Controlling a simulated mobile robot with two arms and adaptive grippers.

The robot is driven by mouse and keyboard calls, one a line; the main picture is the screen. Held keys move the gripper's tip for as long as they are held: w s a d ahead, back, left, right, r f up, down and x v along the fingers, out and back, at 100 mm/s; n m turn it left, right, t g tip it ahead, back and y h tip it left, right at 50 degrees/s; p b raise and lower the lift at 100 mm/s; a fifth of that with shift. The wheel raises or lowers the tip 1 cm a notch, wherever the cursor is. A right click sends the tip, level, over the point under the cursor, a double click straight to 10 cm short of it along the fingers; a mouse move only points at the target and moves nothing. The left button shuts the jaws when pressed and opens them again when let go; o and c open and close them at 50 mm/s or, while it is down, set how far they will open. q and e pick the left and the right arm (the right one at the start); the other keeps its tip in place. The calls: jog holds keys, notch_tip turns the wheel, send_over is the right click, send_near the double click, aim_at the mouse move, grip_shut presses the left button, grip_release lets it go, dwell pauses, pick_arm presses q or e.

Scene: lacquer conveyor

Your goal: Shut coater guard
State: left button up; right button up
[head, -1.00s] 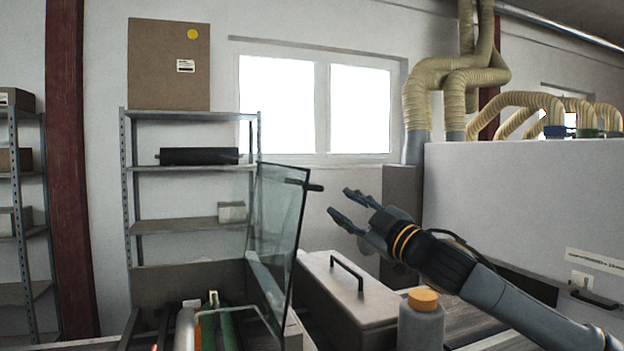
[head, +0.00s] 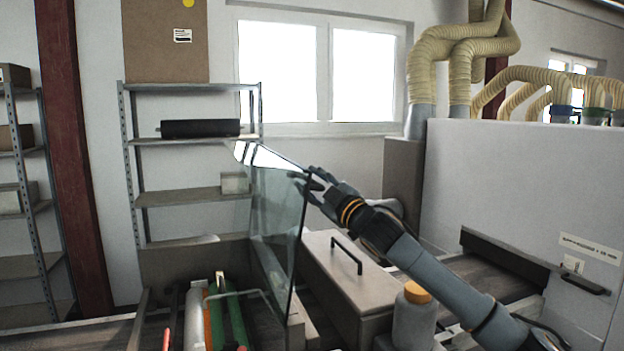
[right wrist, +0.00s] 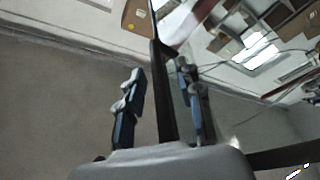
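The coater guard (head: 280,220) is a clear glass panel with a dark edge, standing raised over the coater (head: 225,315) in the head view. My right gripper (head: 312,183) is at the guard's upper right corner, by its short dark handle, which it now largely hides. In the right wrist view, my right gripper (right wrist: 158,90) has its two fingers apart, with the guard's dark bar (right wrist: 163,95) between them. The right finger is closer to the bar; I cannot tell whether it touches. My left gripper is not in view.
A grey box with a black handle (head: 345,285) stands right of the coater. A bottle with an orange cap (head: 414,320) stands in front of it, under my right arm. Rollers lie in the coater below the guard. A shelf rack (head: 190,195) stands behind.

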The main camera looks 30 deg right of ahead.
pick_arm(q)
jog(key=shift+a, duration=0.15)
pick_arm(e)
jog(key=shift+c, duration=0.7)
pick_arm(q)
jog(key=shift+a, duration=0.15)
pick_arm(e)
grip_shut()
